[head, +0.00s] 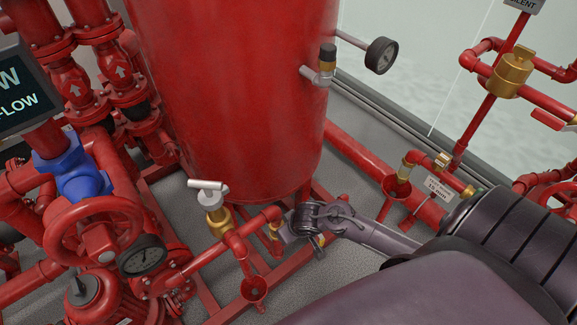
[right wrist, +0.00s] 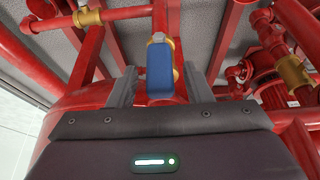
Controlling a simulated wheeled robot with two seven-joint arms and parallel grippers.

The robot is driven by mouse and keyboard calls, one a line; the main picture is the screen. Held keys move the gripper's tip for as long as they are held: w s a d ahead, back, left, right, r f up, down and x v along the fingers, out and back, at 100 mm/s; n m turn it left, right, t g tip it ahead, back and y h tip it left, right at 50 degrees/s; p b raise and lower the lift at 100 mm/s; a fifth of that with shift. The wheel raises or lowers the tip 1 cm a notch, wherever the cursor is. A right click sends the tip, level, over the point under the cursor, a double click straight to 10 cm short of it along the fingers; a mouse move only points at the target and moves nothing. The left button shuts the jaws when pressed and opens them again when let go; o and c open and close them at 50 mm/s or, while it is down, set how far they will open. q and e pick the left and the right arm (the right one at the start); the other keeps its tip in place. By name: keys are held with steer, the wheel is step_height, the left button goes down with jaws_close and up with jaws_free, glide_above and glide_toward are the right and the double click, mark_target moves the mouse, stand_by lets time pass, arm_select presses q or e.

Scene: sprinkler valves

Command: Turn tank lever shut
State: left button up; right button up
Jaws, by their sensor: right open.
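The large red tank (head: 240,90) fills the middle of the head view. A lever with a blue grip (right wrist: 160,68) shows in the right wrist view, by a brass valve body on a red pipe. My right gripper (right wrist: 160,82) is open there, one finger on each side of the blue grip; I cannot tell whether either touches it. In the head view my right gripper (head: 289,232) is low in front of the tank, beside a brass fitting (head: 274,231), and largely hides the lever. My left gripper is not in view.
A silver-handled brass valve (head: 212,200) stands left of my right gripper, above a red drain funnel (head: 254,289). A red handwheel (head: 95,230) and gauge (head: 142,256) are at left. Another gauge (head: 381,55) sticks out at the tank's right. Red pipes crowd the floor.

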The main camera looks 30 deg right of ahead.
steer(key=shift+w+f, duration=0.15)
steer(key=shift+f, duration=0.3)
steer(key=shift+c, duration=0.4)
jaws_close()
steer(key=shift+r, duration=0.1)
